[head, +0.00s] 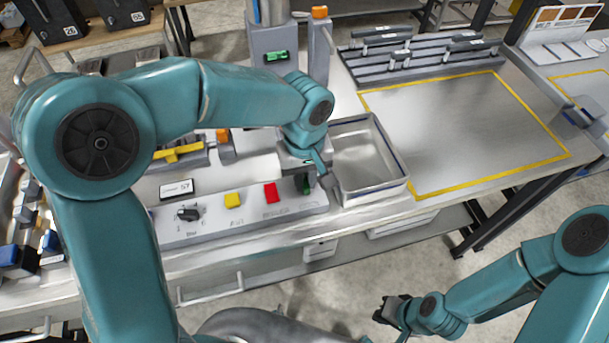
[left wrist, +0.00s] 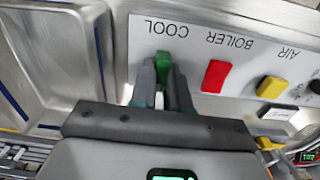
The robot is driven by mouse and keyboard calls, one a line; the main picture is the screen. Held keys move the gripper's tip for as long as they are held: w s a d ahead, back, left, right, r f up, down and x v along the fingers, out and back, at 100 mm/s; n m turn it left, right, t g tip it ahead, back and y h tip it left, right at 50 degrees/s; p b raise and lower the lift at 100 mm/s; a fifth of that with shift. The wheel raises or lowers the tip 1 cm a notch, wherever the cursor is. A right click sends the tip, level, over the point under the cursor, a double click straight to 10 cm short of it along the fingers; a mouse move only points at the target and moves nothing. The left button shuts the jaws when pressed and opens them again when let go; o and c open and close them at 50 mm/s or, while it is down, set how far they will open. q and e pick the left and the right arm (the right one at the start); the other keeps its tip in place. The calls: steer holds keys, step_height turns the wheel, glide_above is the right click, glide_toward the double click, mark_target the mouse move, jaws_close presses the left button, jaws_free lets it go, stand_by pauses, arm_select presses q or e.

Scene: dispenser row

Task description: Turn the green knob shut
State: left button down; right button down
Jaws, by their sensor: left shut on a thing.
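The green knob (left wrist: 164,66) sits on the light grey panel (left wrist: 200,62) under the word COOL, which is upside down in the left wrist view. My left gripper (left wrist: 165,88) has one finger on each side of the knob and is shut on it. In the head view the left gripper (head: 316,180) reaches down to the right end of the panel, and the knob (head: 306,184) shows only partly beside the fingers. My right gripper (head: 388,310) is low over the floor, away from the bench; its fingers are too small and dark to read.
A red knob (head: 271,193), a yellow knob (head: 232,200) and a black dial (head: 188,213) share the panel. A metal tray (head: 398,188) stands close to the right of the left gripper. The yellow-outlined bench area (head: 460,130) is clear.

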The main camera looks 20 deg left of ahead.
arm_select(q)
steer(key=m, duration=0.8)
steer(key=shift+r+m, duration=0.1)
steer(key=shift+m, duration=0.3)
steer(key=m, duration=0.4)
steer(key=shift+m, duration=0.3)
steer(key=shift+m+p, duration=0.5)
steer(key=shift+m, duration=1.7)
steer(key=c, duration=1.1)
jaws_free()
